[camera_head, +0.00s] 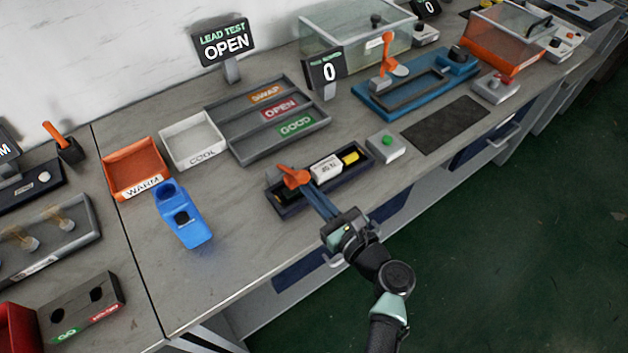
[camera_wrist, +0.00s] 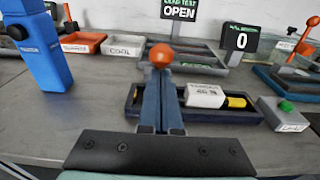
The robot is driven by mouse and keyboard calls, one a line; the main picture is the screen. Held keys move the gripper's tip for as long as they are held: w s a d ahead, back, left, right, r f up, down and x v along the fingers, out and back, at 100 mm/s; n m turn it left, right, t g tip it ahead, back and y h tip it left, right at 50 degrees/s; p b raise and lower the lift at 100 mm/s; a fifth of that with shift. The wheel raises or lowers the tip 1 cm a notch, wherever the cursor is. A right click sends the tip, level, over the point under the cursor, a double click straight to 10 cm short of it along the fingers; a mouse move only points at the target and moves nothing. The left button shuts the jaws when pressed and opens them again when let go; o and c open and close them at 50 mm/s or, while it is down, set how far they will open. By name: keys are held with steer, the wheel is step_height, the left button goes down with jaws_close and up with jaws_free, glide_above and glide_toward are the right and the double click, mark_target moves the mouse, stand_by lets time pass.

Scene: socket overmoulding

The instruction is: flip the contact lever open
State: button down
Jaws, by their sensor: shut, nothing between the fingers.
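The contact lever (camera_head: 291,177) has an orange handle and stands at the left end of a dark test fixture (camera_head: 352,179). In the wrist view its round orange knob (camera_wrist: 162,54) shows just beyond my fingertips. My gripper (camera_head: 308,190) is shut and empty, its blue-grey fingers reaching over the fixture's near edge to the lever. In the wrist view the fingers (camera_wrist: 162,88) lie side by side and hide the lever's lower part. I cannot tell whether they touch it. A white labelled block (camera_head: 326,166) and a yellow piece (camera_head: 350,157) sit in the fixture, right of the lever.
A blue handheld device (camera_head: 183,215) stands left of the fixture. Behind are an orange WARM tray (camera_head: 134,168), a white COOL tray (camera_head: 192,139) and a grey sorting tray (camera_head: 240,150). A green-button box (camera_head: 386,147) stands right. The LEAD TEST sign (camera_head: 225,45) reads OPEN.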

mark_target(303, 173)
steer(key=r+p, duration=0.1)
steer(key=p, duration=0.2)
steer(key=w+r+g+p, duration=0.1)
steer(key=p, duration=0.1)
steer(key=r+g+h+p, duration=0.1)
steer(key=r+p, duration=0.1)
steer(key=p, duration=0.1)
steer(key=shift+w+a+p, duration=0.2)
steer(key=shift+a+p, duration=0.15)
steer(key=w+r+g+p, duration=0.1)
steer(key=p, duration=0.2)
steer(key=w+a+r+g+h+p, duration=0.1)
steer(key=p, duration=0.3)
steer(key=shift+a+r+g+h, duration=0.1)
steer(key=shift+r+g+h, duration=0.15)
steer(key=shift+g+h, duration=0.05)
steer(key=shift+w+a+r+p, duration=0.15)
steer(key=shift+w+a+p, duration=0.05)
steer(key=shift+p, duration=0.3)
steer(key=w+a, duration=0.1)
steer(key=w+r+p, duration=0.1)
steer(key=w, duration=0.1)
steer(key=shift+a+r, duration=0.2)
steer(key=shift+a, duration=0.15)
steer(key=shift+w+a+r, duration=0.25)
steer(key=shift+w+a, duration=0.05)
steer(key=shift+w, duration=0.25)
steer(key=shift+w+a+r, duration=0.25)
steer(key=shift+w+a, duration=0.05)
steer(key=shift+w, duration=0.25)
